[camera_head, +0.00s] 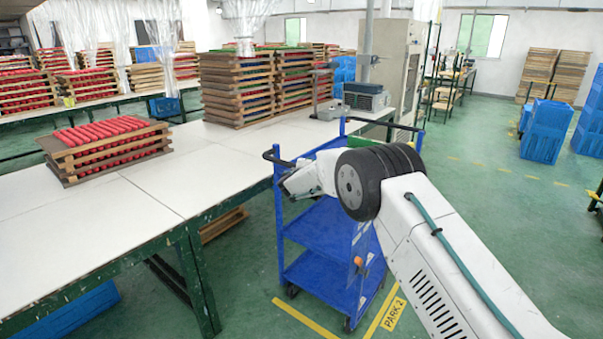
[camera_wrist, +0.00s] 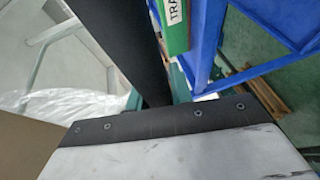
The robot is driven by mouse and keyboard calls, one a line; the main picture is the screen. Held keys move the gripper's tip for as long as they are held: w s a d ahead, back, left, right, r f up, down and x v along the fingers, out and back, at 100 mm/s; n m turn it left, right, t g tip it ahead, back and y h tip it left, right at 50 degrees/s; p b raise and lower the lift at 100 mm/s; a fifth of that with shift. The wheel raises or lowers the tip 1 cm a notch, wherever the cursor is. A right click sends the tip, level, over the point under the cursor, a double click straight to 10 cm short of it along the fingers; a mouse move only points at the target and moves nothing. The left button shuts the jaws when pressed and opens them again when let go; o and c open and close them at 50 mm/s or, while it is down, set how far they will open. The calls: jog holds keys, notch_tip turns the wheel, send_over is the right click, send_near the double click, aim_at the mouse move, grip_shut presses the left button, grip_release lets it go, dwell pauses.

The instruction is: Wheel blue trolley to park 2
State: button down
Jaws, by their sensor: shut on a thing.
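The blue trolley (camera_head: 318,238) stands upright on the green floor beside the long white table. It has blue shelves, black handles and small casters, and its blue frame shows in the wrist view (camera_wrist: 205,45). My gripper (camera_head: 287,186) is at the trolley's near left corner, by the black handle (camera_head: 273,157), and is shut on it; my arm hides part of the trolley. The PARK 2 label (camera_head: 393,314) lies on the floor just right of the trolley's base. Yellow lines (camera_head: 305,318) run near its casters; I cannot tell whether all casters are inside them.
The white table (camera_head: 100,225) runs along the left, close to the trolley, with a tray stack of red pieces (camera_head: 105,145). Tall tray stacks (camera_head: 238,90) stand farther back. Blue crates (camera_head: 545,130) stand at the right. The green floor between is open.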

jog(key=shift+w+d+r, duration=0.1)
jog(key=shift+w+d, duration=0.1)
jog(key=shift+d, duration=0.15)
jog(key=c, duration=1.3)
grip_release()
jog(key=shift+a, duration=0.1)
jog(key=shift+o, duration=0.2)
jog(key=shift+a, duration=0.1)
jog(key=shift+s, duration=0.1)
jog(key=shift+a, duration=0.1)
